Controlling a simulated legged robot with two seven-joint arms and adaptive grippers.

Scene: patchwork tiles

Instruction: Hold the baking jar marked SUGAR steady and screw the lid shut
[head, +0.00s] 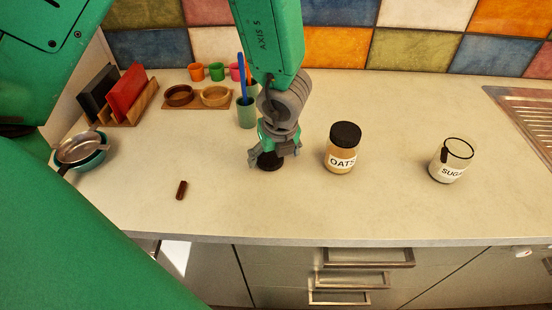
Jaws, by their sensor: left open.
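The SUGAR jar (446,173) is clear glass with a white label and pale contents. It stands upright on the counter at the right, its top open with no lid on it. A dark round piece (269,162), which looks like a lid, is low between the fingers of my left gripper (274,157). The gripper points down, open, with its fingers to either side of this piece. Whether they touch it I cannot tell. My right gripper is not in view.
An OATS jar (341,158) with a black lid stands between my left gripper and the SUGAR jar. A green cup (247,114) with utensils is behind the gripper. A small brown bar (181,190) lies front left. A sink (525,110) is at far right.

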